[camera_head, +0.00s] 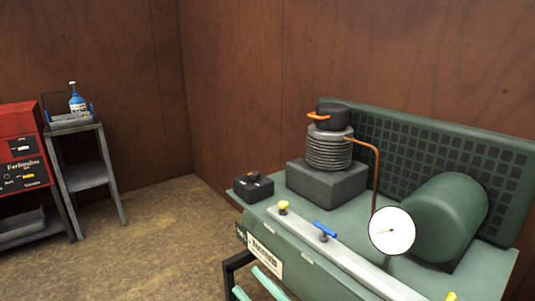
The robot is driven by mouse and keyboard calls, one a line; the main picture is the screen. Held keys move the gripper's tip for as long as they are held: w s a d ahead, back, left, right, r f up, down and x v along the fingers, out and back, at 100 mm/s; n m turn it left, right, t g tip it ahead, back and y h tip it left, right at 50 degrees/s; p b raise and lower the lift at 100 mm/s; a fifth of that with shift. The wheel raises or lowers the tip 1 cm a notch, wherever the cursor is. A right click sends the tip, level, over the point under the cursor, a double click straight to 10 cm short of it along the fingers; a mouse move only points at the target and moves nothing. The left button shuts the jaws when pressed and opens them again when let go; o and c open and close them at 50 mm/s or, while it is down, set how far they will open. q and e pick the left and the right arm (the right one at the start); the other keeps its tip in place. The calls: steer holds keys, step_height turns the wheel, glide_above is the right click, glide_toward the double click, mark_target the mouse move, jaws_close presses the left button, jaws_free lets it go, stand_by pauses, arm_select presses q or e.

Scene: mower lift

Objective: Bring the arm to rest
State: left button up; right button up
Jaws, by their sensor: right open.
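My right gripper (246,279) shows only in part at the bottom edge, left of centre. Two pale teal fingers point up and to the left, apart from each other, with nothing seen between them. They appear in front of the lower side of a green compressor unit (315,268); whether they touch it I cannot tell. The rest of my right arm is out of the picture. My left gripper is not in view.
The compressor carries a ribbed cylinder (330,152), a green tank (450,215), a white gauge (392,231) and a blue valve (325,230). A grey cart (87,176) with a blue bottle (77,101) and a red cabinet (22,150) stand left. Floor (165,235) between is clear.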

steer(key=d+f+m+t+h, duration=0.1)
steer(key=d+f+m+h, duration=0.65)
steer(key=f, duration=0.35)
steer(key=s+d+f+m+g+h, duration=0.3)
steer(key=s+d+f+m+g, duration=0.1)
steer(key=s+f, duration=0.45)
steer(key=s+d+f+m+g+h, duration=0.35)
steer(key=s+f, duration=0.35)
steer(key=f, duration=0.3)
arm_select(q)
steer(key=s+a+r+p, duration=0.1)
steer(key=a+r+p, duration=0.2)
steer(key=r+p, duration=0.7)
steer(key=p, duration=0.3)
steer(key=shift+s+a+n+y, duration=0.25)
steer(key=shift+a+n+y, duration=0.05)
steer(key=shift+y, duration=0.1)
arm_select(e)
steer(key=s+d+r+m, duration=0.1)
steer(key=d+r, duration=0.3)
steer(key=r, duration=0.6)
steer(key=shift+s+t, duration=0.35)
steer(key=shift+s, duration=0.3)
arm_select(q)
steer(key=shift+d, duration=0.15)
arm_select(e)
steer(key=shift+f, duration=0.1)
